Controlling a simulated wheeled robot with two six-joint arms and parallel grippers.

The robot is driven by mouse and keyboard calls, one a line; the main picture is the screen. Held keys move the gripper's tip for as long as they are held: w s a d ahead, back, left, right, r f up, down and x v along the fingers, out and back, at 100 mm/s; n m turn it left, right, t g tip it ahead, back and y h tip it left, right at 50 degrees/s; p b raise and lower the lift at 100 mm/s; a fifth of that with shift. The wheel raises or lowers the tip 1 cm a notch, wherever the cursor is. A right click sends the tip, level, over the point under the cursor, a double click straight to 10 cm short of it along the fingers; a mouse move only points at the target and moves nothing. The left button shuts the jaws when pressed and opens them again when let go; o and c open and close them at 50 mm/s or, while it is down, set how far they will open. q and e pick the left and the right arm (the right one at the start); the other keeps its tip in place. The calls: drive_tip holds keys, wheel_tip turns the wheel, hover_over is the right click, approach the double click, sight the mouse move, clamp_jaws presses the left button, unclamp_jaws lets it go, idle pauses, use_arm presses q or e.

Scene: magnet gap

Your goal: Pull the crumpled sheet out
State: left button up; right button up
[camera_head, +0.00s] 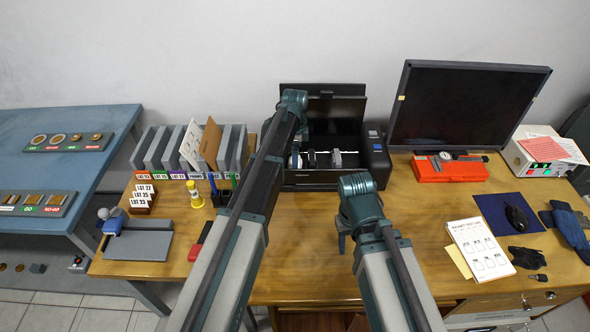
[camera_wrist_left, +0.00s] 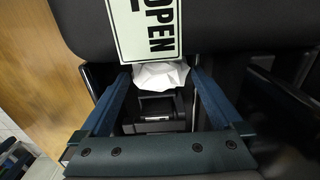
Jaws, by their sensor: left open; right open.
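The crumpled sheet (camera_wrist_left: 160,76) is white and shows in the left wrist view, inside the dark opening of the printer (camera_head: 322,180). My left gripper (camera_wrist_left: 158,70) is open, with one finger on each side of the sheet in that view. I cannot tell whether the fingers touch it. In the head view my left arm reaches to the printer and hides its own fingertips; the sheet cannot be made out there. My right gripper (camera_head: 343,238) is open and empty, low over the desk in front of the printer.
The printer's lid stands up at the back, and an OPEN label (camera_wrist_left: 148,28) shows above the sheet. Grey binders (camera_head: 165,150) stand left of the printer. A monitor (camera_head: 468,105) and a red case (camera_head: 450,170) are to its right. Bare desk (camera_head: 300,250) lies in front.

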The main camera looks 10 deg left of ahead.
use_arm(q)
drive_tip(key=shift+f, duration=0.1)
drive_tip(key=shift+c, duration=0.2)
drive_tip(key=c, duration=0.5)
wheel_tip(320, 180, up, 10)
drive_tip(key=p, duration=1)
